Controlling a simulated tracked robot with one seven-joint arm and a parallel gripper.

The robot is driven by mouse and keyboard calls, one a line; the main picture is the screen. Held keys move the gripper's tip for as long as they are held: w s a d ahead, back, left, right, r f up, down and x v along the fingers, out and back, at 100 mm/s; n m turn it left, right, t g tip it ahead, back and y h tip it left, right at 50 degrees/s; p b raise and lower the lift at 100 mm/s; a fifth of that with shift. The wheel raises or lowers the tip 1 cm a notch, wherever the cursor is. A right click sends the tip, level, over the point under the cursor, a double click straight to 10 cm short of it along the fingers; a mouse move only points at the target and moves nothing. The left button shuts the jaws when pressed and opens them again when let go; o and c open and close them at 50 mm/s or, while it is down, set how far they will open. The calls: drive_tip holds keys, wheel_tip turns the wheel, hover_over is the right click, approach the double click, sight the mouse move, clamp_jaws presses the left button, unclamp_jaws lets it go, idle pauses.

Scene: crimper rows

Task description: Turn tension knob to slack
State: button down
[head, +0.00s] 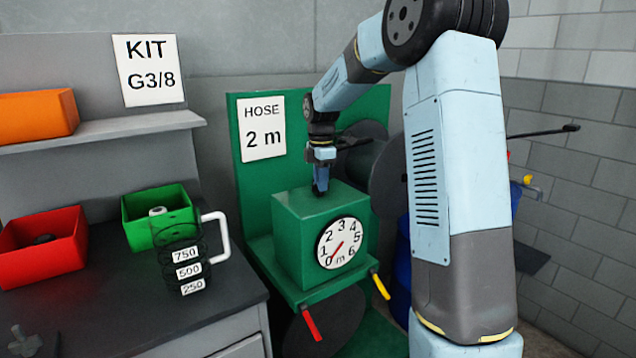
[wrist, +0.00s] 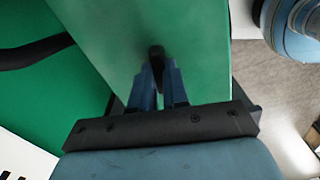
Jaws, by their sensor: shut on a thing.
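A green box (head: 300,240) with a round dial (head: 340,243) numbered 0 to 6 m on its front stands on a green stand. The red needle points down to the lower left, near 0 to 1. My gripper (head: 320,190) points straight down onto the top of the box. In the wrist view its two blue fingers (wrist: 158,75) are closed on a small dark knob (wrist: 156,52) on the green top. Most of the knob is hidden by the fingers, and no marking for its setting is readable.
A red lever (head: 311,323) and a yellow lever (head: 380,285) stick out below the box. A "HOSE 2 m" sign (head: 263,128) hangs behind. A bench at left holds a measuring jug (head: 180,258), a green bin (head: 135,235) and a red bin (head: 65,255).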

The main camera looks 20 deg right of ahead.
drive_tip(key=shift+s+a+f+n, duration=0.15)
drive_tip(key=shift+s+n, duration=0.05)
drive_tip(key=shift+n, duration=0.8)
drive_tip(key=c, duration=1.1)
unclamp_jaws()
wheel_tip(320, 180, up, 14)
drive_tip(key=shift+w+f, duration=0.1)
